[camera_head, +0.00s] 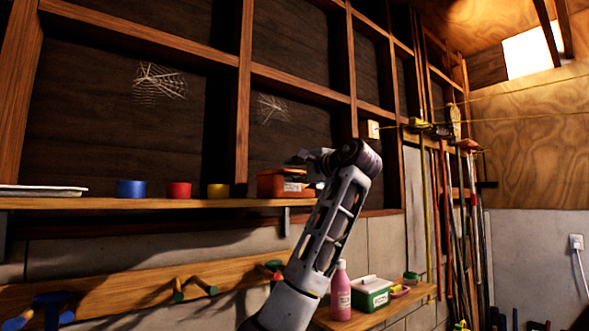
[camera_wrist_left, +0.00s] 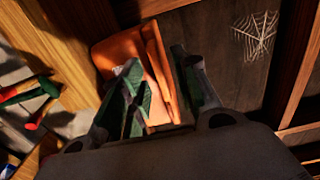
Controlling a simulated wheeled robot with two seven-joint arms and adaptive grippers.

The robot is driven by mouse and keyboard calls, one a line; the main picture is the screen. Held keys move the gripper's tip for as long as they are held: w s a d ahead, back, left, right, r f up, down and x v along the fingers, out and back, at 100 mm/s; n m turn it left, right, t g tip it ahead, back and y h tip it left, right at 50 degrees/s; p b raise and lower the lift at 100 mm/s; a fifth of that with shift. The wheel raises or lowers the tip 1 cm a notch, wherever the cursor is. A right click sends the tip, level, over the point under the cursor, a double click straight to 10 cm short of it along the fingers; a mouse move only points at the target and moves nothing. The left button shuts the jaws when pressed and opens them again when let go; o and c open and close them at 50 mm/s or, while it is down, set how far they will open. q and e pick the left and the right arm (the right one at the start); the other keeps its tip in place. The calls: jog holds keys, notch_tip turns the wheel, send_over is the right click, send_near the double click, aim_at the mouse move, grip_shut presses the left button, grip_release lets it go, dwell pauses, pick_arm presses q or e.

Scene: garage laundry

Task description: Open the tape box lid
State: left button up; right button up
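The orange tape box (camera_head: 271,185) sits on the long wooden shelf, with a pale label on its front. In the head view my left gripper (camera_head: 312,160) is at the box's upper right, its fingers pointing left. In the left wrist view the box (camera_wrist_left: 112,52) is close ahead, and an orange edge, likely the lid's (camera_wrist_left: 160,62), lies between my two parted fingers (camera_wrist_left: 163,92). The fingers look open; I cannot tell whether either touches the edge. How far the lid is raised is unclear. My right gripper is not in view.
Yellow (camera_head: 218,190), red (camera_head: 179,190) and blue (camera_head: 131,188) rolls and a white tray (camera_head: 42,190) stand left along the shelf (camera_head: 150,203). Below are a pink bottle (camera_head: 341,292) and a green-and-white box (camera_head: 371,294). Long-handled tools hang at the right.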

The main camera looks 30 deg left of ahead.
pick_arm(q)
jog(key=shift+w+a, duration=0.2)
jog(key=shift+a, duration=0.25)
jog(key=shift+c, duration=0.4)
grip_shut()
